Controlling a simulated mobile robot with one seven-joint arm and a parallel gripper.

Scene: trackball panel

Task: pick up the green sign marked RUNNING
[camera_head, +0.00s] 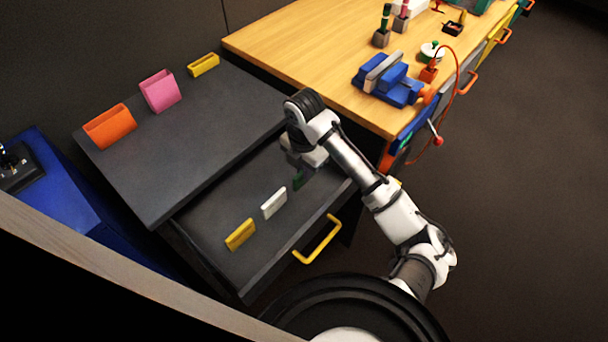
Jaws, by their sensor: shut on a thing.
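The green sign (297,181) is a small dark green plate in the open drawer (222,215), at the right end of a row. Its marking cannot be read from here. My gripper (298,171) points down over it and is shut on it; the fingers and the upper part of the sign are mostly hidden by the wrist. I cannot tell whether the sign's lower edge touches the drawer floor. A white sign (274,203) and a yellow sign (240,234) stand to its left in the same drawer.
The drawer has a yellow handle (317,240) at its front. Orange (110,127), pink (160,91) and yellow (203,65) holders stand on the dark cabinet top (200,130). A wooden workbench (300,50) with a blue vise (388,84) stands close behind my arm.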

